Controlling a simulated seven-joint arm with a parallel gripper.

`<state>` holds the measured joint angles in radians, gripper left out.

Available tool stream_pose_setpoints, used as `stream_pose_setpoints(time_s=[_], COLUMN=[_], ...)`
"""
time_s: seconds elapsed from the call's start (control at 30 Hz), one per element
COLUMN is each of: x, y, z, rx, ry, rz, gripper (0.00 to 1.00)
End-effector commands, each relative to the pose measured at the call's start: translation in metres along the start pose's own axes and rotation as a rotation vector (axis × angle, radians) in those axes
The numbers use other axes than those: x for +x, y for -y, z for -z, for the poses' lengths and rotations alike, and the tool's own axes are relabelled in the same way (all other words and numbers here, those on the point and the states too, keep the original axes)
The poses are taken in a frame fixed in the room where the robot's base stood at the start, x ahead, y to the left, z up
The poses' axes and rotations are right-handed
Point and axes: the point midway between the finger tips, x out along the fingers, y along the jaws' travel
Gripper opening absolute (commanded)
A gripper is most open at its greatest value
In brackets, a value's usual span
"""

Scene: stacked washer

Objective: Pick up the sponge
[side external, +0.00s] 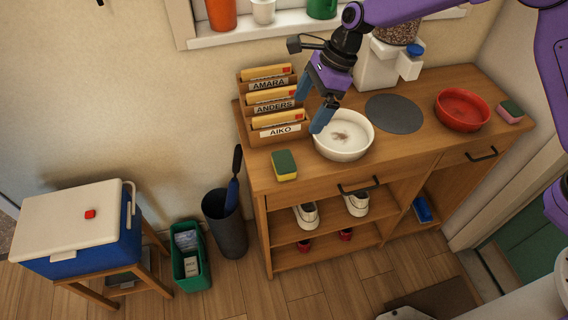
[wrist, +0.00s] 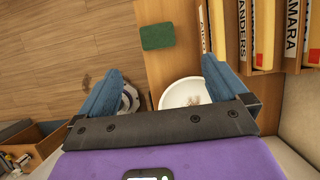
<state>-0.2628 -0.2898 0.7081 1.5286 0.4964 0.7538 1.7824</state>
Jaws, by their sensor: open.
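A green and yellow sponge (side external: 284,165) lies on the wooden cabinet top near its front left corner. In the wrist view its green face (wrist: 157,36) shows ahead of my fingers, between their lines. My gripper (side external: 309,113) is open and empty, above the left part of the top near the white bowl. In the wrist view both blue fingers of my gripper (wrist: 162,68) stand wide apart, with nothing between them touching either one.
A white bowl (side external: 343,146) with something brown inside sits right of the left sponge. A wooden letter rack (side external: 277,134) stands behind that sponge. A red bowl (side external: 462,108), a dark round mat (side external: 394,113) and a dispenser (side external: 377,65) occupy the right side.

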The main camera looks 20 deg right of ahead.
Motion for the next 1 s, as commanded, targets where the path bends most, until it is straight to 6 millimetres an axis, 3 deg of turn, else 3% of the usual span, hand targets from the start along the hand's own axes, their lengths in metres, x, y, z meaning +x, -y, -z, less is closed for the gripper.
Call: stream_pose_setpoints(time_s=[0.6, 1.0], x=[0.105, 0.136], y=[-0.001, -0.004], z=[0.002, 0.005], rx=[0.003, 0.002], ry=[-0.001, -0.002], rz=[-0.002, -0.002], gripper=[1.00, 1.00])
